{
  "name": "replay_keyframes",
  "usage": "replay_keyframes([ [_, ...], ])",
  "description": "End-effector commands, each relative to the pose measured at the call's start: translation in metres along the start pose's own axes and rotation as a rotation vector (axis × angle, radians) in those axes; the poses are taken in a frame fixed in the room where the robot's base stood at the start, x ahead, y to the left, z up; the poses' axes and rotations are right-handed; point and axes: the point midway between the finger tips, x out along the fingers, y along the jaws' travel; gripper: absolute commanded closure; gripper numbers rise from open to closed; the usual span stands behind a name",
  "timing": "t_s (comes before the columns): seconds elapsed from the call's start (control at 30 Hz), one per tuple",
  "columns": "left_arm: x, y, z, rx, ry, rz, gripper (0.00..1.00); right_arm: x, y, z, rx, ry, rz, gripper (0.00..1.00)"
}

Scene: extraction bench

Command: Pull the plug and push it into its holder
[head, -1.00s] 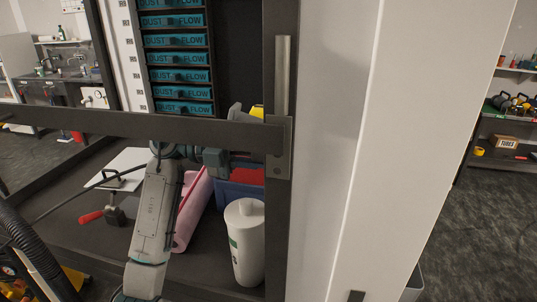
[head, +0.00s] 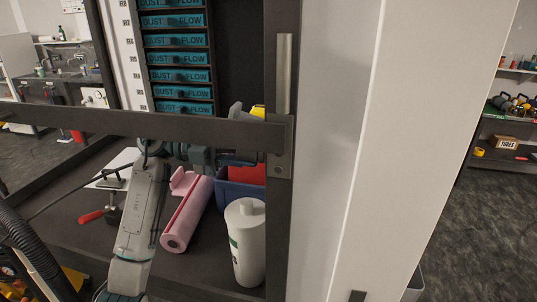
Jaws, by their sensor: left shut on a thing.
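My left gripper (head: 205,156) is behind the dark horizontal frame bar, at the end of my arm that rises from the bottom left. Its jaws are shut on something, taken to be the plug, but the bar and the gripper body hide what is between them. I cannot make out the plug itself or its holder. A stack of teal drawers or slots marked DUST FLOW (head: 180,76) stands above and behind the bar. My right gripper is not in view.
A red-handled clamp (head: 92,216) is at left. The frame bar (head: 80,118) and post (head: 279,220) enclose the bench.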

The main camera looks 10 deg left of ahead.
Motion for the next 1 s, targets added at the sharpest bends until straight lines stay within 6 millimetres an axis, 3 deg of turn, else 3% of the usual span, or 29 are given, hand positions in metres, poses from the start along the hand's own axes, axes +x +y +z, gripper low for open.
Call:
replay_keyframes([
  [1.0, -0.022, -0.001, 0.000, 0.001, 0.000, 0.000, 1.00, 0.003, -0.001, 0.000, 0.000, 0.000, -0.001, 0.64],
])
